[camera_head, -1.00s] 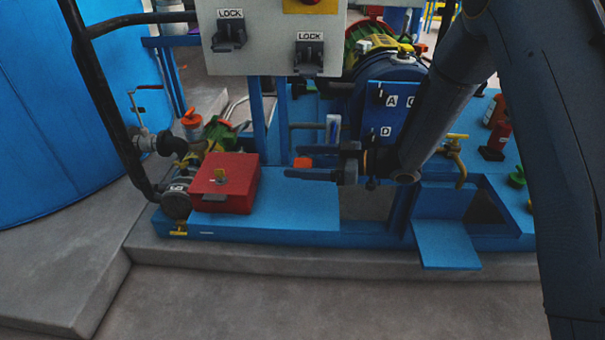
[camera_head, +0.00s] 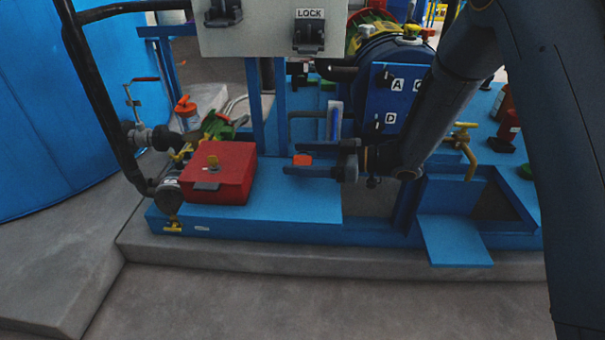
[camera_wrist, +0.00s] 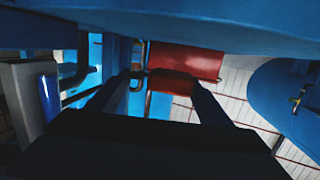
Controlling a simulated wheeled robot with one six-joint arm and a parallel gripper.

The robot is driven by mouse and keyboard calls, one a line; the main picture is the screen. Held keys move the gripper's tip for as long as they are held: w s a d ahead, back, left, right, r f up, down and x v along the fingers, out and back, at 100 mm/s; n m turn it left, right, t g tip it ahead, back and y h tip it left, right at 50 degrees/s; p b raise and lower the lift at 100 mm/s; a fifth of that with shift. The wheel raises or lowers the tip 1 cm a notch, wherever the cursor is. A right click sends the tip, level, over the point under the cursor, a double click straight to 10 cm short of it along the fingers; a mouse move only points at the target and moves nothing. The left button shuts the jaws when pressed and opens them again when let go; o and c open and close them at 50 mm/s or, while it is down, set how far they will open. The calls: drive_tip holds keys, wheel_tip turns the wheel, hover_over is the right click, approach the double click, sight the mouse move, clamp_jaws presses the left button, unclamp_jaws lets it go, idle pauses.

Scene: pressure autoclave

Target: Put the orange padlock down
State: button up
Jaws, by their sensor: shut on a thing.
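The orange padlock (camera_head: 302,159) is between the two dark fingers of my gripper (camera_head: 300,160) in the head view. My gripper is shut on it and reaches in from the right, above the blue skid deck (camera_head: 285,205), right of the red box (camera_head: 222,172). The padlock appears apart from the deck, though the exact height is hard to judge. In the wrist view, my gripper's fingers (camera_wrist: 163,85) reach forward with a dark red patch between their tips; the padlock cannot be told clearly from the red box (camera_wrist: 200,62) behind.
A grey panel (camera_head: 270,35) with LOCK hasps stands above the deck on blue posts. A blue plate (camera_head: 397,105) with letters is behind my gripper. Pipes and valves (camera_head: 150,135) stand left of the box. Bare deck lies right of the box.

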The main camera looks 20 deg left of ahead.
drive_tip(key=shift+f+b, duration=0.35)
drive_tip(key=shift+f, duration=1.65)
drive_tip(key=shift+f, duration=0.2)
drive_tip(key=o, duration=1.1)
drive_tip(key=shift+o, duration=0.2)
drive_tip(key=shift+d+r, duration=0.1)
drive_tip(key=shift+r, duration=0.15)
drive_tip(key=d+r+p, duration=0.1)
drive_tip(key=d, duration=1)
drive_tip(key=shift+w+d+r, duration=0.25)
drive_tip(key=shift+d+r, duration=0.1)
